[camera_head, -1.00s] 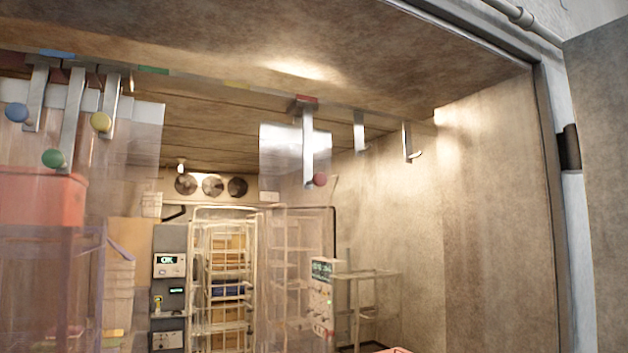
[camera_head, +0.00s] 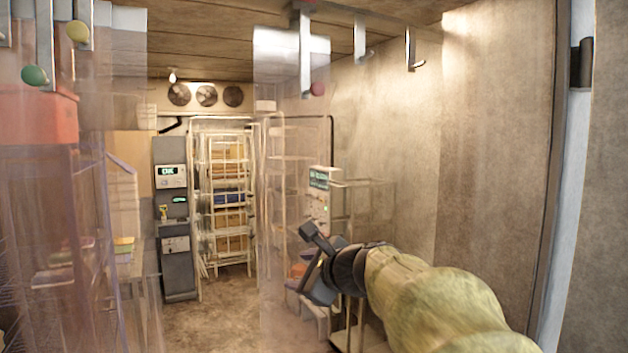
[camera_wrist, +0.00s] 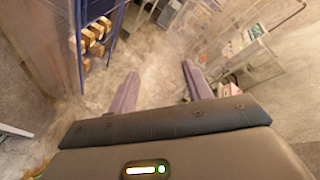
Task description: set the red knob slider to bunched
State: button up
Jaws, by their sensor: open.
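The red knob (camera_head: 317,89) is at the lower end of a metal slider bar (camera_head: 305,50) at the top centre of the head view. A clear strip curtain (camera_head: 280,150) hangs at that slider. My gripper (camera_head: 308,262) is below and close to the knob's column in the picture, well apart from it. It is open and empty. In the wrist view its two fingers (camera_wrist: 158,75) are spread over the floor, and no knob shows there.
A yellow knob (camera_head: 78,31) and a green knob (camera_head: 34,75) hang on sliders at the left. Two empty hooks, one near (camera_head: 362,48) and one further right (camera_head: 411,52), are right of the red knob. A wire rack (camera_head: 228,190) and a control panel (camera_head: 171,177) stand behind.

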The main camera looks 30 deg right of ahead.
jog(key=s+d+r+m+t, duration=0.1)
jog(key=d+r+m+t, duration=0.15)
jog(key=r, duration=0.45)
jog(key=d+r+m+t, duration=0.2)
jog(key=r+m, duration=0.1)
jog(key=r, duration=0.4)
jog(key=m+t+h+p, duration=0.1)
jog(key=m+t+h, duration=0.1)
jog(key=m+t, duration=0.25)
send_near(320, 90)
jog(key=v, duration=0.4)
jog(key=shift+s+d, duration=0.15)
jog(key=shift+s, duration=0.15)
jog(key=p+x, duration=1)
jog(key=x, duration=0.6)
jog(key=shift+w+p, duration=0.3)
jog(key=shift+w, duration=0.5)
